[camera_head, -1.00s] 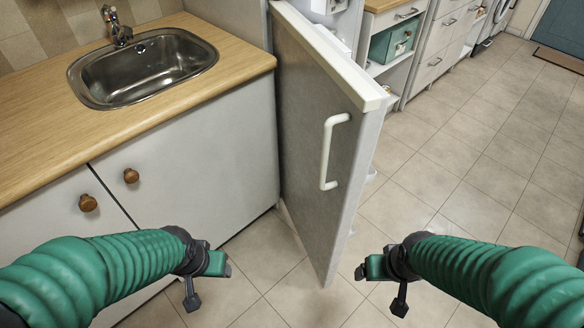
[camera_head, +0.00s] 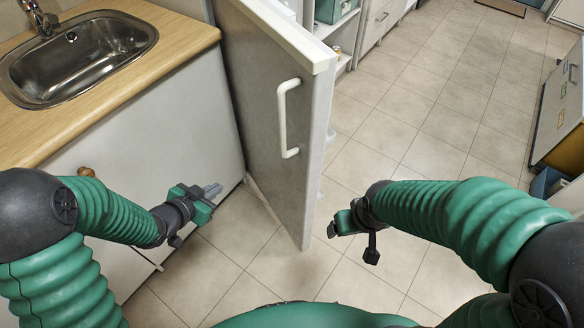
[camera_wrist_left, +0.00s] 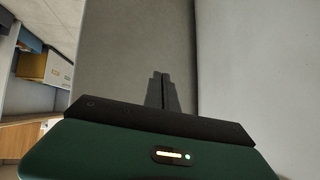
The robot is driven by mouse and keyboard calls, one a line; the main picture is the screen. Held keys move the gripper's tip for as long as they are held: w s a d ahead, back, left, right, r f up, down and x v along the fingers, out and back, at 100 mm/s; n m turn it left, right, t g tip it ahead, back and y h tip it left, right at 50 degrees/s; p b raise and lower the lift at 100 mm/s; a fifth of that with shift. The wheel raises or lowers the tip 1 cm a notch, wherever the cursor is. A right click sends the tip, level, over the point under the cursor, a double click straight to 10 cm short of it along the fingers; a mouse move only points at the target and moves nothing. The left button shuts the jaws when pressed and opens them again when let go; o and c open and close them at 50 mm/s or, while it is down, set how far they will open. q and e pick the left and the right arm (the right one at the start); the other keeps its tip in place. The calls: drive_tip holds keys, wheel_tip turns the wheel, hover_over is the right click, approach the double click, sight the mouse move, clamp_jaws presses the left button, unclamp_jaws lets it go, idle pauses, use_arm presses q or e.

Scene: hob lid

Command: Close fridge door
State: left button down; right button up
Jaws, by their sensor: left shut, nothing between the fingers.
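The fridge door (camera_head: 260,110) stands wide open in the head view, its grey outer face with a white vertical handle (camera_head: 288,118) turned toward me. My left gripper (camera_head: 212,190) is shut and empty, in front of the counter cabinet and to the left of the door, apart from the handle. In the left wrist view the left gripper's fingers (camera_wrist_left: 162,92) are together against a plain grey surface. My right gripper (camera_head: 334,228) is to the right of the door's lower free edge; its fingers are too small and turned to tell open from shut.
A wooden counter (camera_head: 120,85) with a metal sink (camera_head: 80,55) stands at the left, over a cabinet with round knobs. Open shelves and drawers are behind the door. Tiled floor (camera_head: 420,110) is clear to the right; a grey cabinet (camera_head: 560,105) stands at the far right.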

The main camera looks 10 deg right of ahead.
use_arm(q)
drive_tip(key=s+d+m+h, duration=0.1)
drive_tip(key=d+m+h, duration=0.1)
drive_tip(key=d+h, duration=0.25)
drive_tip(key=m+g+h, duration=0.2)
drive_tip(key=m+h, duration=0.1)
drive_tip(key=h, duration=0.4)
approach(307, 170)
drive_tip(key=shift+y, duration=0.25)
drive_tip(key=b+x, duration=0.3)
drive_tip(key=x, duration=0.2)
drive_tip(key=shift+d, duration=0.35)
drive_tip(key=shift+w+d+r, duration=0.2)
drive_tip(key=shift+w+d, duration=0.1)
drive_tip(key=shift+d, duration=0.2)
